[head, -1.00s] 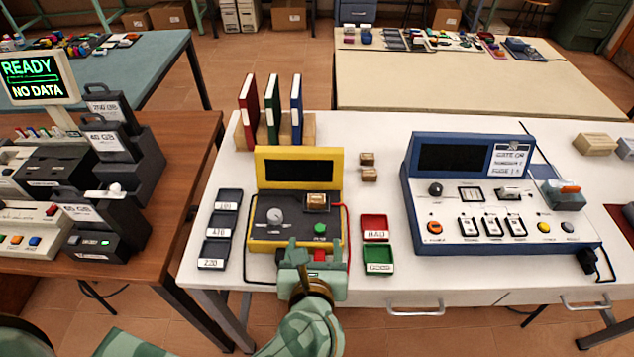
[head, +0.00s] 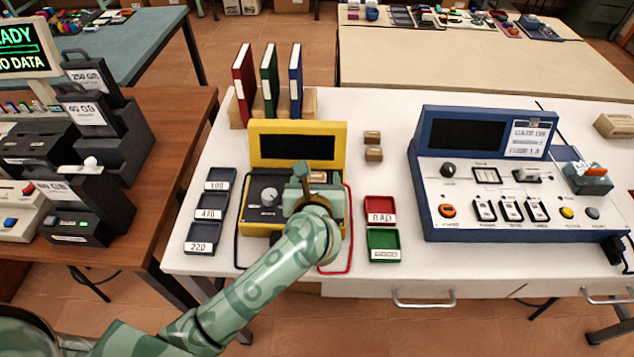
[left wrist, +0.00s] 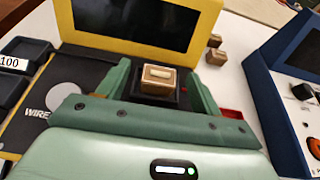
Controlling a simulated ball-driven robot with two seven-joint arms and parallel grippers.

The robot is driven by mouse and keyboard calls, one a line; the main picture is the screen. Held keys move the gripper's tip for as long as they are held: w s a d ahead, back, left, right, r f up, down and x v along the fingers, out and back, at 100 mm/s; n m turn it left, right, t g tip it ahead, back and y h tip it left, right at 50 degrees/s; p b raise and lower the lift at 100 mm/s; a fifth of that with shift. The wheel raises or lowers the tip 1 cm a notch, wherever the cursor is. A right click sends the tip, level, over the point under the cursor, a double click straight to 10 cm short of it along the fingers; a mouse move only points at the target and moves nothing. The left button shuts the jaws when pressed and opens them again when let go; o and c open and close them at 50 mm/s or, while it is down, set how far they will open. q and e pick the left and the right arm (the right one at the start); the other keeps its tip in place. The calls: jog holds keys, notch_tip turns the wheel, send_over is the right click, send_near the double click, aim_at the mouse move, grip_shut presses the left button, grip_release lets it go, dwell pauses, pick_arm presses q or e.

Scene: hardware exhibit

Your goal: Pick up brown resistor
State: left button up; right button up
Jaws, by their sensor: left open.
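A small brown block with a pale top, which looks like the resistor (left wrist: 158,78), sits in a dark socket on the yellow tester (left wrist: 90,35). In the head view my left gripper (head: 310,181) is over the tester's (head: 262,142) panel and hides most of that block (head: 318,176). In the left wrist view the open green fingers (left wrist: 157,88) stand on either side of the block, with gaps visible between them and it. Two more brown blocks (head: 372,137) (head: 374,154) lie on the white table to the right of the tester. My right gripper is not in view.
Dark trays (head: 211,214) labelled 100, 470 and 220 stand left of the tester. A red BAD tray (head: 380,204) and a green tray (head: 384,240) stand right of it, then a blue console (head: 430,200). Binders (head: 269,80) stand behind. A red cable (head: 350,235) runs beside the tester.

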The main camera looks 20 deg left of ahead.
pick_arm(q)
jog(key=shift+w+a+f, duration=0.2)
jog(key=shift+w+f, duration=0.15)
jog(key=shift+w, duration=0.2)
jog(key=shift+r, duration=0.1)
jog(key=shift+s, duration=0.1)
jog(key=shift+c, duration=0.3)
jog(key=c, duration=1)
